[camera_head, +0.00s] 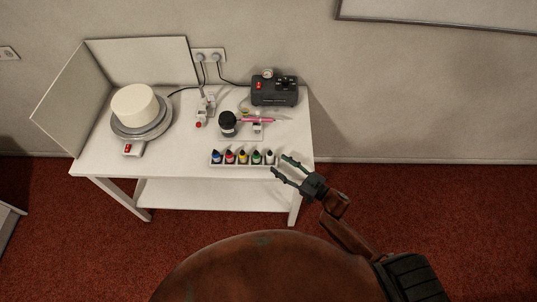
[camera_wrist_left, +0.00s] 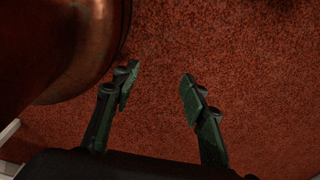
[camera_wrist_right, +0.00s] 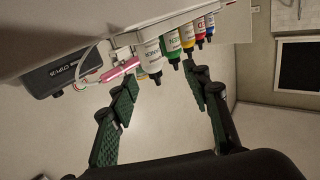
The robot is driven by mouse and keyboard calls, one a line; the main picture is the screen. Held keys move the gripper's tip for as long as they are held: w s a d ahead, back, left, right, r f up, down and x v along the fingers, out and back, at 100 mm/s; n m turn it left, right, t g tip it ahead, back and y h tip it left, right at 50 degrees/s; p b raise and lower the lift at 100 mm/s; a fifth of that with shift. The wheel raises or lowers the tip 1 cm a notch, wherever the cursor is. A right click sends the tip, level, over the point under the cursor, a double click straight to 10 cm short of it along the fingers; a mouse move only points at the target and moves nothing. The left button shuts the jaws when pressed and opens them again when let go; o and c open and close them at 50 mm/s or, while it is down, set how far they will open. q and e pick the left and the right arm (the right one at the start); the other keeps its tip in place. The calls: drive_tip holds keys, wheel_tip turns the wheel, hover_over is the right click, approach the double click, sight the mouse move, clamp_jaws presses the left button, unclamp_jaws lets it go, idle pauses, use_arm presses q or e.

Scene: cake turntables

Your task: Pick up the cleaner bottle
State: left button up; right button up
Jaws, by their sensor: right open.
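The cleaner bottle (camera_head: 269,158) is white with a dark cap and stands at the right end of a row of bottles on the white table (camera_head: 185,160). In the right wrist view the cleaner bottle (camera_wrist_right: 149,62) shows its lettering, ahead of my fingers. My right gripper (camera_head: 279,164) is open at the table's front right edge, close to the bottle. In the right wrist view the fingers (camera_wrist_right: 164,80) are apart with nothing held; whether they touch the bottle I cannot tell. My left gripper (camera_wrist_left: 160,72) is open and empty above the red carpet.
Blue (camera_head: 217,157), red (camera_head: 230,157), yellow (camera_head: 243,157) and green (camera_head: 256,157) labelled bottles stand beside the cleaner. Behind them are a dark jar (camera_head: 228,124), a pink airbrush (camera_head: 256,121) and a black compressor (camera_head: 275,92). A cake (camera_head: 135,105) sits on a turntable at left.

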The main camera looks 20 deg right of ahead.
sight(276, 164)
drive_tip(key=shift+w+a, duration=0.2)
drive_tip(key=shift+w, duration=0.35)
drive_tip(key=shift+w+a+f, duration=0.1)
drive_tip(key=shift+w+a, duration=0.1)
drive_tip(key=shift+w, duration=0.45)
drive_tip(key=shift+w+a+f, duration=0.1)
drive_tip(key=shift+w+a, duration=0.1)
drive_tip(key=shift+w, duration=0.4)
drive_tip(key=shift+x, duration=0.9)
drive_tip(key=c, duration=0.6)
drive_tip(key=shift+c, duration=1.4)
use_arm(q)
drive_tip(key=shift+s+f, duration=0.1)
drive_tip(key=shift+s, duration=0.85)
drive_tip(key=shift+w, duration=0.15)
use_arm(e)
drive_tip(key=shift+r, duration=0.1)
